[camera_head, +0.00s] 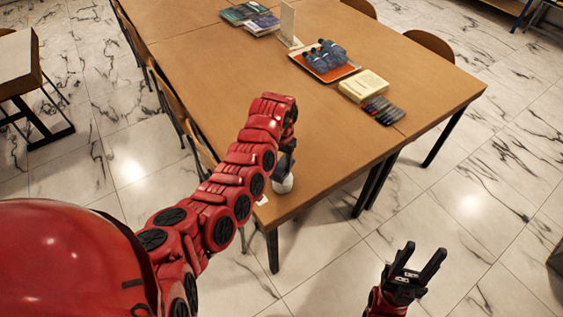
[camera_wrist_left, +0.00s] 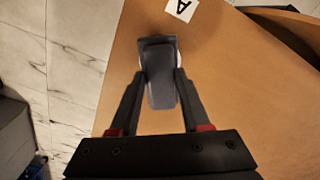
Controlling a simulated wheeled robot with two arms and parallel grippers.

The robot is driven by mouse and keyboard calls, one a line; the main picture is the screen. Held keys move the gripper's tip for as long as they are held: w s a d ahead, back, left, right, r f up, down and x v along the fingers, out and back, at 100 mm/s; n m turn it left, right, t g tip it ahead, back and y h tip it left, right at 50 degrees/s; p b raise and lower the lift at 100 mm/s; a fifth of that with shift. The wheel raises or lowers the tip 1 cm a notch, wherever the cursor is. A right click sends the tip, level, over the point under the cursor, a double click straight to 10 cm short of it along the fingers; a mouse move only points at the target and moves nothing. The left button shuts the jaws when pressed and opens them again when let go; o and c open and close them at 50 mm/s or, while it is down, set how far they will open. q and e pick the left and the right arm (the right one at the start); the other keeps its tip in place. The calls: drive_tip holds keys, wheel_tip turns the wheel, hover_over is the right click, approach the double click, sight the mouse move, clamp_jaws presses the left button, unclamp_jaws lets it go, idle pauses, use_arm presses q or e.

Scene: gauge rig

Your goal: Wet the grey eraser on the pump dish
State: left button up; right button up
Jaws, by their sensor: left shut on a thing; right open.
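My left gripper (camera_wrist_left: 161,82) is shut on a dark grey block, the grey eraser (camera_wrist_left: 161,92), in the left wrist view. In the head view my left gripper (camera_head: 287,158) is over the table's near corner, partly hidden by its own arm. A small white round thing, likely the pump dish (camera_head: 283,185), stands on the table right below it. In the left wrist view only a thin white edge shows behind the eraser. I cannot tell whether the eraser touches it. My right gripper (camera_head: 415,262) is open and empty, over the floor off the table.
The table's middle is clear.

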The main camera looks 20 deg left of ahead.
sight(282, 165)
use_arm(q)
drive_tip(key=shift+f, duration=0.35)
drive_tip(key=shift+r, duration=0.1)
idle(0.6)
drive_tip(key=shift+r+p, duration=0.55)
drive_tip(key=shift+r, duration=0.65)
wheel_tip(282, 165, up, 2)
drive_tip(key=shift+r+p, duration=0.1)
drive_tip(key=shift+p, duration=0.35)
drive_tip(key=shift+r+p, duration=0.3)
drive_tip(key=shift+r, duration=0.9)
